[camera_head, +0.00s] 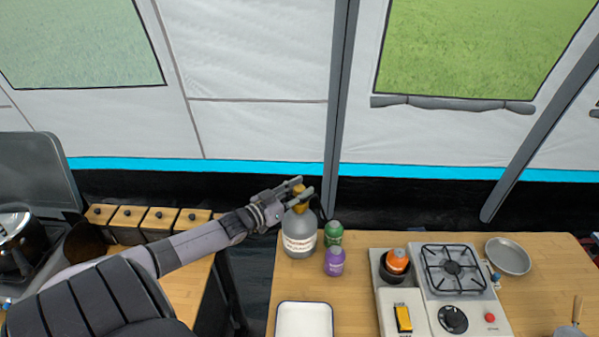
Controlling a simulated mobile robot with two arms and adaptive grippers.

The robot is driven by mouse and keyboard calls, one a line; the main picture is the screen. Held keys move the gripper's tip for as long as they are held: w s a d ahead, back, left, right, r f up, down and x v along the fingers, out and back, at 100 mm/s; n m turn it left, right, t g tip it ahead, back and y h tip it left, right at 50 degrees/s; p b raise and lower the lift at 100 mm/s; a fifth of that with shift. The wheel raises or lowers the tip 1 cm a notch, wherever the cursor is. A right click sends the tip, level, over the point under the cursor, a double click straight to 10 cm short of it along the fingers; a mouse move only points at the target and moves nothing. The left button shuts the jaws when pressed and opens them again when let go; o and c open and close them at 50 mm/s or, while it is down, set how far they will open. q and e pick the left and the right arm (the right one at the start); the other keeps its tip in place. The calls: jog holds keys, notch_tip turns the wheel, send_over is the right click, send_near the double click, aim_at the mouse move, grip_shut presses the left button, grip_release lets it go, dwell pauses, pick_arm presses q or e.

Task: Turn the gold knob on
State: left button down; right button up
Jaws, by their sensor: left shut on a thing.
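The gold knob (299,205) sits on top of a grey gas bottle (299,235) with a white label, at the back left corner of the right wooden table. My left gripper (302,190) comes in from the left and is shut on the gold knob, with its fingers on either side of it. The fingers partly hide the knob. The bottle stands upright. My right gripper does not show.
A green bottle (333,233) and a purple bottle (334,262) stand close right of the gas bottle. A white tray (304,318) lies in front. A camp stove (453,268), with an orange-topped canister (397,262), stands to the right. Wooden boxes (158,218) are at left.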

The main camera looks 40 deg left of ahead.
pick_arm(q)
jog(key=n+y+p, duration=0.1)
jog(key=y, duration=0.1)
jog(key=n+y+p, duration=0.1)
jog(key=y+p, duration=0.1)
jog(key=shift+d+r+n, duration=0.1)
jog(key=shift+r+n, duration=0.1)
jog(key=shift+n, duration=0.2)
jog(key=n+y+p, duration=0.1)
jog(key=y, duration=0.1)
jog(key=shift+f+n+y, duration=0.1)
jog(key=shift+n+y, duration=0.2)
jog(key=n+g+y, duration=0.1)
jog(key=n+y, duration=0.1)
jog(key=y, duration=0.1)
jog(key=shift+f+n+g+y, duration=0.1)
jog(key=shift+n+g+y, duration=0.2)
jog(key=shift+g+y, duration=0.1)
jog(key=shift+n+g+y, duration=0.6)
jog(key=shift+n+y, duration=0.1)
jog(key=shift+y, duration=0.4)
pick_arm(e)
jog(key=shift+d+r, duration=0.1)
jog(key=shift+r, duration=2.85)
pick_arm(q)
jog(key=c, duration=1.2)
grip_release()
jog(key=shift+c, duration=0.2)
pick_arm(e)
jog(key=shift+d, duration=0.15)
